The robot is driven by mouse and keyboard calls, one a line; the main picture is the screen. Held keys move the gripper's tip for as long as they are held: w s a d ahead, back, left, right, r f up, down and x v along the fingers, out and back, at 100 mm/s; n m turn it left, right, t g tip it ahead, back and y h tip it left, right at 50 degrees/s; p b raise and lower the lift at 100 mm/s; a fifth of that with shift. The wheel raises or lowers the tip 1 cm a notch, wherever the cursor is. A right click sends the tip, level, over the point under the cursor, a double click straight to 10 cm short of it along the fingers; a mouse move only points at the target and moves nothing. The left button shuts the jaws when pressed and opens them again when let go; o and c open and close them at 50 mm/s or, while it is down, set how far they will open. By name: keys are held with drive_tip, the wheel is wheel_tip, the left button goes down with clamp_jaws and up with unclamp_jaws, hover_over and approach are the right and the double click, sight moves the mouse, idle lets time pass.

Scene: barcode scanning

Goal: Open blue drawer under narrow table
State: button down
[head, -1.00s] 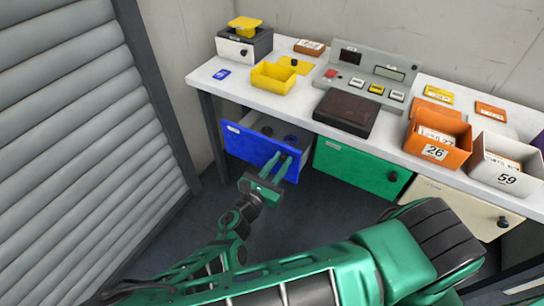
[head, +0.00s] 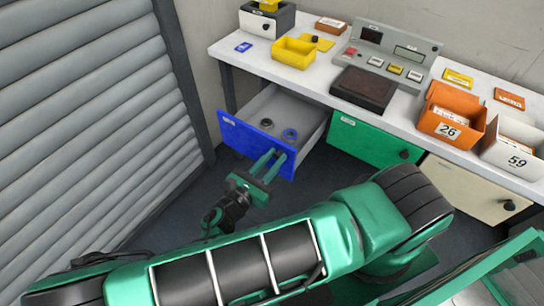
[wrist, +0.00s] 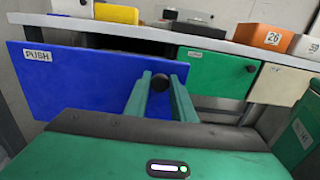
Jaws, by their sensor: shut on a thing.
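The blue drawer (head: 243,141) under the narrow table (head: 310,88) is pulled well out. Its grey inside shows, with a dark ring-like item (head: 267,124) and a blue ring-like item (head: 289,134) in it. My gripper (head: 270,160) is at the right part of the blue front, its green fingers shut on the drawer's knob. In the wrist view the blue front (wrist: 75,80) carries a "PUSH" label at its left, and the dark knob (wrist: 160,80) shows between my fingertips.
A closed green drawer (head: 370,140) and a cream drawer (head: 465,190) are to the right. A yellow bin (head: 293,55), a control panel (head: 392,52), an orange bin (head: 448,122) and a white bin (head: 512,150) stand on the table. A slatted shutter (head: 85,90) closes off the left.

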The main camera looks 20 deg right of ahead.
drive_tip(key=shift+w+a, duration=0.1)
drive_tip(key=c, duration=1.5)
unclamp_jaws()
drive_tip(key=shift+c, duration=0.2)
drive_tip(key=v, duration=1)
drive_tip(key=shift+a, duration=0.3)
drive_tip(key=shift+d, duration=0.1)
